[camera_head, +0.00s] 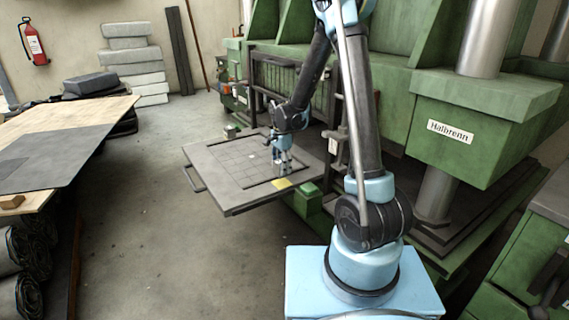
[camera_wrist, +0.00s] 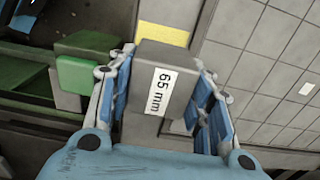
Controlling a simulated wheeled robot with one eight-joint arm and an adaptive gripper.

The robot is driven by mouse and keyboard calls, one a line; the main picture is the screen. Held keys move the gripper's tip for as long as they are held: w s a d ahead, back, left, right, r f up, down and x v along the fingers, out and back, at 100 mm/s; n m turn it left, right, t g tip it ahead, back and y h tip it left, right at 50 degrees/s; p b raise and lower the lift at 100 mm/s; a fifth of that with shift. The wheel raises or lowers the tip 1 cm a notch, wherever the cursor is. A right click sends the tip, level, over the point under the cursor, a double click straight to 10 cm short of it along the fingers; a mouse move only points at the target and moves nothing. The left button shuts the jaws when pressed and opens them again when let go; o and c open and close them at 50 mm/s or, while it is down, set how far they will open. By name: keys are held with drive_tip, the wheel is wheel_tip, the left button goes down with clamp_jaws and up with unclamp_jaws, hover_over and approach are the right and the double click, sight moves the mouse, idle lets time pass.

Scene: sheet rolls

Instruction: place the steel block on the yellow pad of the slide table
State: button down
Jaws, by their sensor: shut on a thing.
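The steel block (camera_wrist: 160,65) is grey with a white "65 mm" label and sits between the blue fingers of my gripper (camera_wrist: 163,95) in the wrist view. My gripper (camera_head: 283,165) is shut on the block over the slide table (camera_head: 232,199) in the head view. The yellow pad (camera_wrist: 163,34) lies just beyond the block in the wrist view, partly hidden by it. The yellow pad (camera_head: 282,184) also shows near the table's front right edge in the head view. I cannot tell how far the block is above the table.
A green block-shaped part (camera_wrist: 78,74) stands left of the held block in the wrist view. The green press (camera_head: 452,140) rises right of and behind the slide table. A wooden table (camera_head: 88,112) with a dark sheet is at left. Bare floor lies between.

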drive_tip(key=shift+f, duration=2.1)
drive_tip(key=shift+f, duration=0.1)
drive_tip(key=c, duration=0.8)
unclamp_jaws()
